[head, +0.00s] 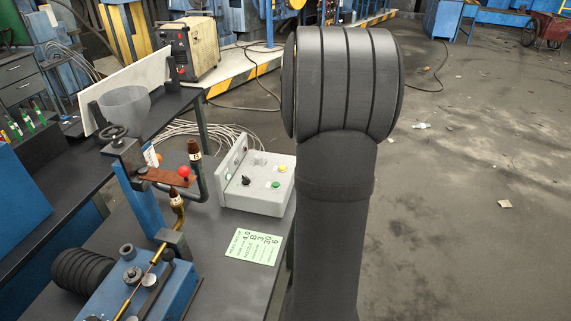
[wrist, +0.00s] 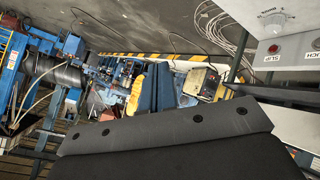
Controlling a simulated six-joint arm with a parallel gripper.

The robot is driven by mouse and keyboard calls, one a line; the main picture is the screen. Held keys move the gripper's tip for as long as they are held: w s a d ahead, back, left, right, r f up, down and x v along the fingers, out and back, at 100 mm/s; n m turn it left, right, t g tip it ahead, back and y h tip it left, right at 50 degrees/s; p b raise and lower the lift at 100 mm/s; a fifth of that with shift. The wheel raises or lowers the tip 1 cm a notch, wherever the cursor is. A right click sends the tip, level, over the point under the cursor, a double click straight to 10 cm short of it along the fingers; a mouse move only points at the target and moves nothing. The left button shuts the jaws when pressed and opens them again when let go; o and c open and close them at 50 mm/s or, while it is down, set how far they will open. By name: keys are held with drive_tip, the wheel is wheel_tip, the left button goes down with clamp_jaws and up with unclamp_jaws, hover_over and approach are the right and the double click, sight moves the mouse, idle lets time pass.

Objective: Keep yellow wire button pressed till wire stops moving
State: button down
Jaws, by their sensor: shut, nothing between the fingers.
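The pale grey control box (head: 240,199) stands on the dark bench, left of my arm in the head view. A yellow button (head: 283,168) is on its top, with a green button (head: 275,184) and a black knob (head: 246,180) nearby. The yellow button is not seen there. My gripper (wrist: 268,95) shows partly as dark shapes in the wrist view, shut and empty. I see no contact with the yellow button.
A brass-coloured torch (head: 177,205) and a blue fixture (head: 170,290) stand left of the box. A green printed card (head: 253,246) lies in front of it. Coiled grey cables (head: 205,133) lie behind. Open floor is to the right of my arm.

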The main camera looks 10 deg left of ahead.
drive_tip(key=a+f+n+g+y, duration=0.1)
drive_tip(key=a+f+n, duration=0.1)
drive_tip(key=a+f, duration=0.4)
drive_tip(key=a, duration=0.3)
drive_tip(key=shift+s+a+f, duration=0.2)
drive_tip(key=shift+f, duration=4.3)
drive_tip(key=shift+f, duration=0.15)
drive_tip(key=shift+f, duration=0.35)
drive_tip(key=shift+f, duration=0.4)
idle(1.7)
